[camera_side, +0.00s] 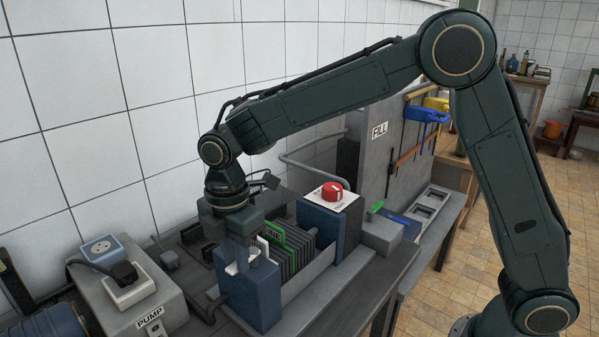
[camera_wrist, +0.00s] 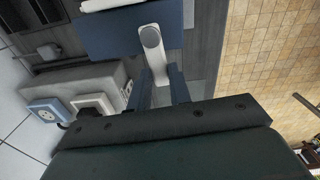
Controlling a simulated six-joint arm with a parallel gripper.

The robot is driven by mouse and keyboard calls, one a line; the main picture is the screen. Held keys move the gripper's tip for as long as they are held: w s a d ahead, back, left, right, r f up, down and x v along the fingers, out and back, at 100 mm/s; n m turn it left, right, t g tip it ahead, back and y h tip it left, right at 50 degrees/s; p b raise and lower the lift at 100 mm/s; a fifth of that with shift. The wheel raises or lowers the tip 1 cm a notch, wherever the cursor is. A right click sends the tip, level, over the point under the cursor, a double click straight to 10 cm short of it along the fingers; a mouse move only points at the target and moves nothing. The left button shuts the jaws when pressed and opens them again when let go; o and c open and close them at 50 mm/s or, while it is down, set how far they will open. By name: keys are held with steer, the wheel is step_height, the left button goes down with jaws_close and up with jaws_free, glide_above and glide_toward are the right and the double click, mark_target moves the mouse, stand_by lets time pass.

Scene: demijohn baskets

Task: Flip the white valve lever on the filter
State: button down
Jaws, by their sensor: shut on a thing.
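The filter has a row of dark plates between two blue end blocks. Its near blue block (camera_side: 262,292) carries the white valve lever (camera_side: 232,268) on top. In the wrist view the lever (camera_wrist: 150,42) has a grey round pivot cap and its arm runs down the picture from the block (camera_wrist: 105,34). My gripper (camera_side: 240,259) reaches down over this block. In the wrist view my gripper (camera_wrist: 161,88) has a finger on each side of the lever's arm and is shut on it. The lever's end is partly hidden between the fingers.
A red knob (camera_side: 332,191) sits on the filter's far end. The grey pump box (camera_side: 150,290) with a blue socket (camera_side: 101,249) and a plug stands left. A grey panel with hanging tools rises behind right.

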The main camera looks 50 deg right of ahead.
steer(key=shift+w+m, duration=0.25)
steer(key=shift+m, duration=0.35)
steer(key=c, duration=1.3)
jaws_free()
steer(key=shift+r, duration=0.15)
step_height(320, 180, up, 14)
steer(key=shift+f, duration=0.2)
steer(key=shift+d, duration=0.1)
